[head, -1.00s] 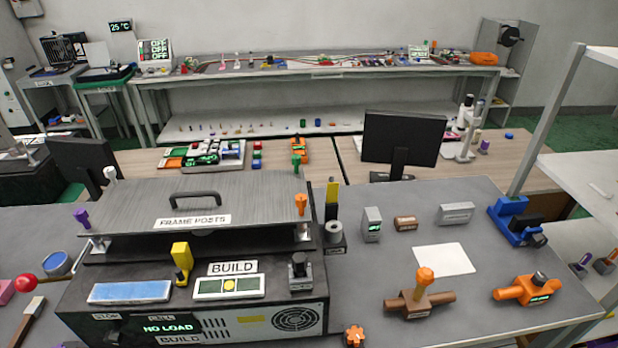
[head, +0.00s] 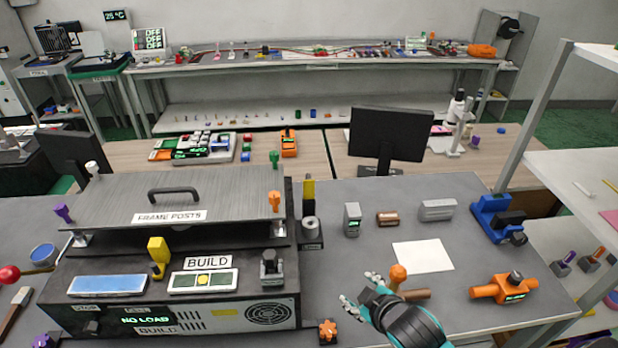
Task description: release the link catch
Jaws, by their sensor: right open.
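No label reading link catch is legible, so I cannot tell which fixture it is. My right gripper (head: 359,288) is open and empty, over the front of the bench. It is just left of a brown fixture with an orange knob (head: 398,274), and my gripper and arm hide part of its body. My left gripper is out of view.
White paper (head: 423,256) lies behind the brown fixture. A blue clamp-like fixture (head: 497,217) stands at the right rear. Small grey blocks (head: 437,210) and a yellow-handled lever (head: 309,210) stand behind. An orange star knob (head: 327,330) is at the front edge.

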